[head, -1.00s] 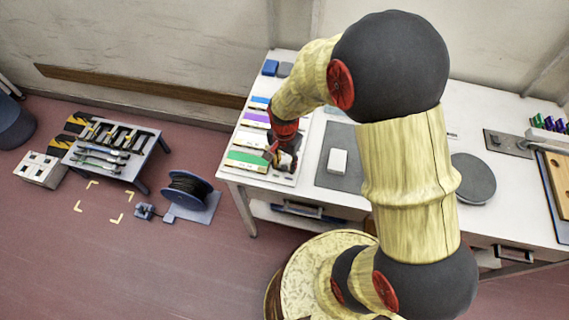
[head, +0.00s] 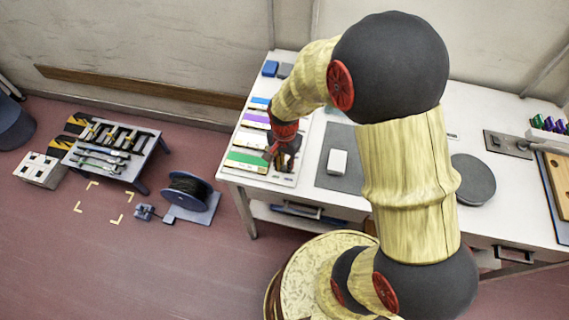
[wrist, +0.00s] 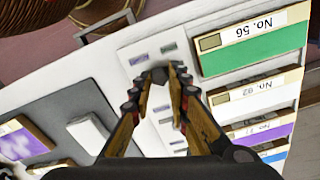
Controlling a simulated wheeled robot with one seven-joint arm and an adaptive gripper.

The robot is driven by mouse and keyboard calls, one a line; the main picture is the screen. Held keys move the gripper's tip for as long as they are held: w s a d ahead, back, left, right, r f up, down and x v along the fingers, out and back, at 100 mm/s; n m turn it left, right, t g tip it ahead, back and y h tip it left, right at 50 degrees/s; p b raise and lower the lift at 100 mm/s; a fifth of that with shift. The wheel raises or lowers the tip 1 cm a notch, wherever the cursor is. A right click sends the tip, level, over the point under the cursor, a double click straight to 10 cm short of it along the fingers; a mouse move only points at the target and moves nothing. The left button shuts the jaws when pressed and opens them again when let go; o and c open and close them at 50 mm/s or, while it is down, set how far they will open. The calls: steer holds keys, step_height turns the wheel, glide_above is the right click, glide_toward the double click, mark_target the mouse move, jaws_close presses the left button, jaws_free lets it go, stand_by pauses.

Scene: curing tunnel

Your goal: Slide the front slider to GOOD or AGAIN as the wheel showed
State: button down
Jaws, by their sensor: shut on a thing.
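My gripper (wrist: 166,76) points down at a pale slider panel (wrist: 141,45) on the white table. Its two fingertips are close together on a small dark knob, which I take to be the front slider; the fingertips mostly hide it. Small grey marked plates (wrist: 138,59) lie on the panel just past the fingertips, with more beside the fingers. Their lettering is too small to read. In the head view my gripper (head: 283,152) is low over the panel, right of the green card (head: 246,161).
Cards in green (wrist: 255,45), white and purple lie in a row beside the panel. A dark mat (head: 338,183) with a white block (head: 337,162) lies to the right. A round grey disc (head: 472,180) is farther right. A cable reel (head: 187,188) stands on the floor.

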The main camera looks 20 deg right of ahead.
mark_target(292, 173)
stand_by(0.4)
steer(key=shift+s+d+p, duration=0.35)
steer(key=shift+s+d, duration=0.35)
steer(key=shift+d, duration=0.25)
steer(key=c, duration=1.7)
jaws_free()
steer(key=shift+d, duration=0.15)
steer(key=shift+r, duration=0.1)
step_height(292, 173, up, 12)
steer(key=shift+f, duration=0.1)
